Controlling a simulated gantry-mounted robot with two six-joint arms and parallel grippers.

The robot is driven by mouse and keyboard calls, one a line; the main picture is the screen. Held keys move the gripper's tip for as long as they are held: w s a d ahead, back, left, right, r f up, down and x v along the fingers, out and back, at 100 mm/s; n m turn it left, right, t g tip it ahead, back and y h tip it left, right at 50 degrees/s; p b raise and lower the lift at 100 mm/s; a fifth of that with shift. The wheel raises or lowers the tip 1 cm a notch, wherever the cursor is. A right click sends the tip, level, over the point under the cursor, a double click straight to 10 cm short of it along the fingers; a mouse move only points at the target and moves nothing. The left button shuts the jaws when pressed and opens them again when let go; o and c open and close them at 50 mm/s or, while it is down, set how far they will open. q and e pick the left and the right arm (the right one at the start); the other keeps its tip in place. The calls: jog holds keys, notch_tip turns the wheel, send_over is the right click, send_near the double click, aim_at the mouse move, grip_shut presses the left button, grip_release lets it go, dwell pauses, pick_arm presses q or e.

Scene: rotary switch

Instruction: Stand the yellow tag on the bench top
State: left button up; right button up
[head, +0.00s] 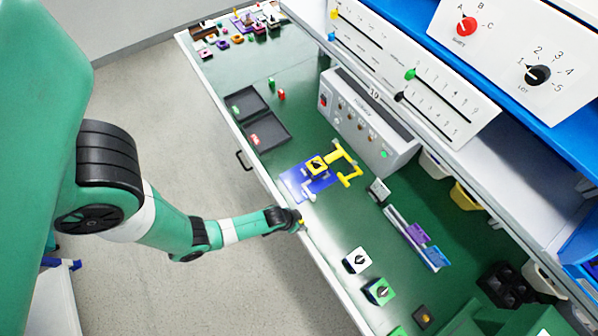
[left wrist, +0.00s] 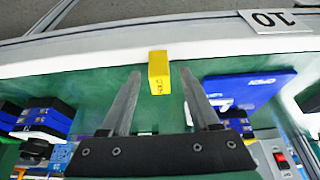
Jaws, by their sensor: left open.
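The yellow tag (left wrist: 158,72) is a small upright-looking yellow block with dark lettering on one face, at the bench's pale edge in the left wrist view. A bit of it also shows in the head view (head: 301,222). My left gripper (left wrist: 160,76) is open, one finger to each side of the tag, with gaps between the fingers and the tag. In the head view, my left gripper (head: 296,219) is at the front edge of the green bench top (head: 330,240). Whether the tag rests on the bench is hard to tell. My right gripper is not in view.
A blue plate (head: 298,186) with a yellow bracket (head: 346,164) lies just beyond the gripper. Dark trays (head: 268,132) are farther up the bench, and a grey control box (head: 362,128) stands behind. Switch blocks (head: 356,260) sit to the lower right.

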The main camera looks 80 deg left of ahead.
pick_arm(q)
grip_shut()
dwell(0.3)
jog(key=shift+r+p, duration=0.35)
jog(key=shift+r, duration=0.15)
notch_tip(320, 180, up, 3)
jog(key=shift+f+p, duration=0.1)
jog(key=shift+p, duration=0.7)
jog(key=s+d+r+p, duration=0.8)
jog(key=s+d+r, duration=0.1)
jog(key=s, duration=0.1)
jog(key=shift+d+r, duration=0.15)
jog(key=shift+d, duration=0.05)
